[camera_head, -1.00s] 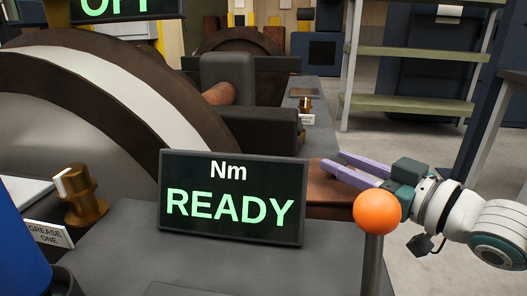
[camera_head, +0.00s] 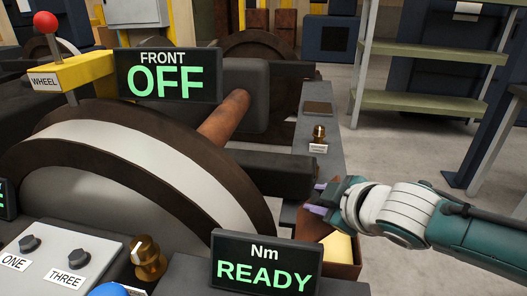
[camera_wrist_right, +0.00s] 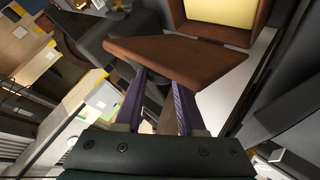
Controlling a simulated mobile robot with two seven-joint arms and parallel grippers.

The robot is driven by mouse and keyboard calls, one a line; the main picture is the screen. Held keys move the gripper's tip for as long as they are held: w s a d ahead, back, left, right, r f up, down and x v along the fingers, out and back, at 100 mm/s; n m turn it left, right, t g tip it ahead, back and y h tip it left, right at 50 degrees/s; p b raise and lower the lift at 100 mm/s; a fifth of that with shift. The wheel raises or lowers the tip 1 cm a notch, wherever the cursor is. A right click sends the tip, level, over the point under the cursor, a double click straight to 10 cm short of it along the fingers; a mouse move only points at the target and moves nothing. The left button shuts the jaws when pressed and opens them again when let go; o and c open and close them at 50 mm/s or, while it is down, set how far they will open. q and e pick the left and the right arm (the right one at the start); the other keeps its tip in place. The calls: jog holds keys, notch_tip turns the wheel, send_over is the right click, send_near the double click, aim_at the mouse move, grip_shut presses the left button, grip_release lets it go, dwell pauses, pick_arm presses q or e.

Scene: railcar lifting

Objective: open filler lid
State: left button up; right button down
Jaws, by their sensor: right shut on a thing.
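The filler lid is a flat brown plate (camera_wrist_right: 178,58) in the right wrist view. It stands raised from a brown box (camera_head: 348,270), whose pale yellow inside (camera_head: 340,246) shows in the head view. The box opening also shows at the top of the right wrist view (camera_wrist_right: 215,34). My right gripper (camera_head: 318,198) is at the lid, left of and above the box opening. Its purple fingers (camera_wrist_right: 160,100) reach the lid's near edge and are shut on it. The gripper hides part of the lid in the head view. My left gripper is not in view.
A dark axle box (camera_head: 270,172) and a large wheel (camera_head: 130,150) stand left of my right gripper. An Nm READY display (camera_head: 265,265) is in front, near the box. Green shelves (camera_head: 425,75) stand behind, with open floor before them.

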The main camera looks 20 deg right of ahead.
pick_arm(q)
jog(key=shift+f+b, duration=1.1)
jog(key=shift+b, duration=0.3)
pick_arm(e)
jog(key=w+a+n+g+h, duration=0.2)
jog(key=w+a+h, duration=0.1)
jog(key=a, duration=0.3)
jog(key=shift+w+f+g+h, duration=0.2)
jog(key=shift+w+g+h, duration=0.1)
jog(key=shift+w+g, duration=0.1)
jog(key=shift+a, duration=0.15)
jog(key=c, duration=0.5)
grip_release()
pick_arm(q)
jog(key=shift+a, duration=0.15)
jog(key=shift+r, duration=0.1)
pick_arm(e)
jog(key=shift+r, duration=0.15)
